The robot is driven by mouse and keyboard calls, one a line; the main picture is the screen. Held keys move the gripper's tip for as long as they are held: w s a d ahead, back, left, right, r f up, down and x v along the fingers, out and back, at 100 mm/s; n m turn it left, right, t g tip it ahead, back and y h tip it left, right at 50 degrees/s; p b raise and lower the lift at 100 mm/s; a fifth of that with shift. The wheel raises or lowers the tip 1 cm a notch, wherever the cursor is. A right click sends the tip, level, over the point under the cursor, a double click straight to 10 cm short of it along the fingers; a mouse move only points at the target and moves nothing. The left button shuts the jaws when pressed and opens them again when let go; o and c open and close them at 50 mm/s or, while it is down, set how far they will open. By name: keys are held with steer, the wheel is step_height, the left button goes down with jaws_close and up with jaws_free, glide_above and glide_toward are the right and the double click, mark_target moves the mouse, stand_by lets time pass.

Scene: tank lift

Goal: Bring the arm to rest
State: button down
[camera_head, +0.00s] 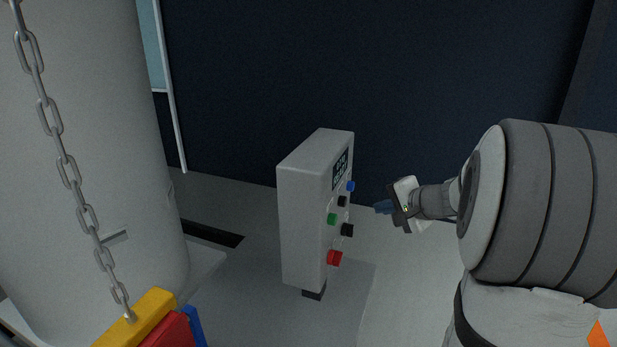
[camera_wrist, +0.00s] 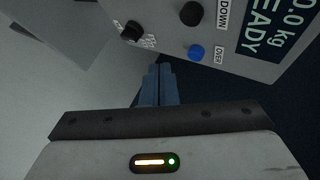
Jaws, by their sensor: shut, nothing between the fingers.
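My gripper (camera_head: 383,207) is at the right of the control box in the head view, with its fingers pointing left toward the button face. In the wrist view its blue fingers (camera_wrist: 158,84) are together and empty. The grey control box (camera_head: 305,215) stands upright on a short dark foot. Its face has a blue button (camera_head: 351,186), a green button (camera_head: 332,219), a red button (camera_head: 334,258) and black knobs. In the wrist view the blue button (camera_wrist: 196,52) is beyond the fingertips, apart from them. The display (camera_wrist: 272,28) there reads "0.0 kg" and "EADY".
A large pale tank (camera_head: 90,150) stands at the left. A chain (camera_head: 70,170) hangs in front of it down to a yellow block (camera_head: 140,318) with red and blue parts. A dark wall (camera_head: 400,80) is behind. The floor right of the box is clear.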

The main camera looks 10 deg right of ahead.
steer(key=s+a+n+g+p, duration=0.1)
steer(key=s+a+n+g, duration=0.2)
steer(key=a, duration=0.4)
steer(key=s+a+n+g+p, duration=0.1)
steer(key=s+a+n+g, duration=0.1)
steer(key=s+a, duration=0.4)
steer(key=s+a+f+n+g+h, duration=0.1)
steer(key=s+a+f+n+h, duration=0.1)
steer(key=s, duration=0.5)
steer(key=s+a+f+n+g+h, duration=0.1)
steer(key=s+f+n+g+h, duration=0.1)
steer(key=s+n, duration=0.3)
steer(key=s, duration=0.3)
steer(key=shift+a, duration=0.4)
